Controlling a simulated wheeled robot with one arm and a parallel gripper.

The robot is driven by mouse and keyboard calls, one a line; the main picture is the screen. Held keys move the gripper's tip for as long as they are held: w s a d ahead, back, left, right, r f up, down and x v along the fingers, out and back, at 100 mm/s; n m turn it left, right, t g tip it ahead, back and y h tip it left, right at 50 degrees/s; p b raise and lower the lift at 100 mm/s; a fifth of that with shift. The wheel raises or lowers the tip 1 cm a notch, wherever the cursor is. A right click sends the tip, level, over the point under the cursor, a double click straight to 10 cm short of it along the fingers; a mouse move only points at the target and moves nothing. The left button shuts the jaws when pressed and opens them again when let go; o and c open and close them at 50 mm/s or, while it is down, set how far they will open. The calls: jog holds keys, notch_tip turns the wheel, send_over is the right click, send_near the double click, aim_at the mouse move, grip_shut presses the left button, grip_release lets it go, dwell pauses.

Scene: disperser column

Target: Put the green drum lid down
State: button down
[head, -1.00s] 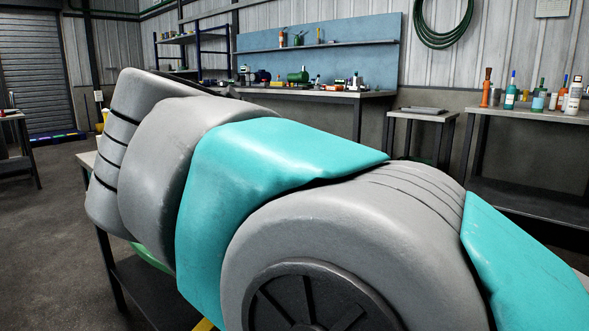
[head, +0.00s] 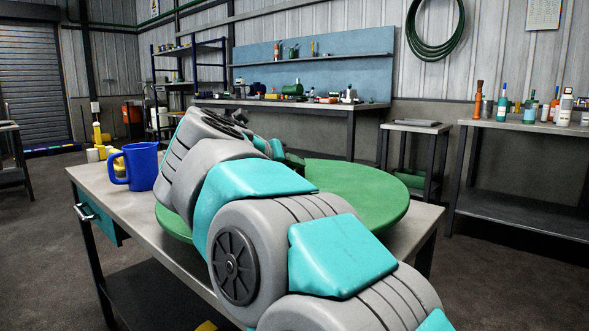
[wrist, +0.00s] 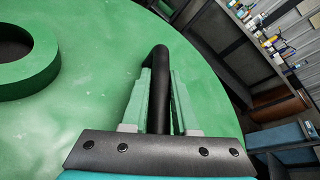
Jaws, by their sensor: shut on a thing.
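The green drum lid (head: 355,190) is a wide, flat disc over the workbench (head: 420,228), partly hidden behind my arm in the head view. I cannot tell whether it touches the bench top or hangs just above it. In the wrist view the lid (wrist: 95,85) fills the left and middle. A raised green ring with a dark centre (wrist: 25,60) shows at its left. My gripper (wrist: 160,80) is shut on the lid's black handle (wrist: 160,62), which stands between the two fingers. In the head view the gripper is mostly hidden by my arm.
A blue mug (head: 137,167) stands on the bench left of the lid, close to its edge. Small yellow and white items (head: 103,153) show beyond the mug. Bare bench top shows at the front left and right corner. Other benches stand behind and right.

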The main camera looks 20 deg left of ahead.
jog(key=shift+w+a+f, duration=0.1)
jog(key=shift+w+a, duration=0.05)
jog(key=shift+w, duration=0.4)
jog(key=shift+w+a, duration=0.1)
jog(key=shift+w, duration=0.45)
jog(key=shift+f+b, duration=0.4)
jog(key=shift+f, duration=1.3)
jog(key=c, duration=0.7)
grip_release()
jog(key=shift+f, duration=0.1)
jog(key=shift+s, duration=0.1)
jog(key=v, duration=1.2)
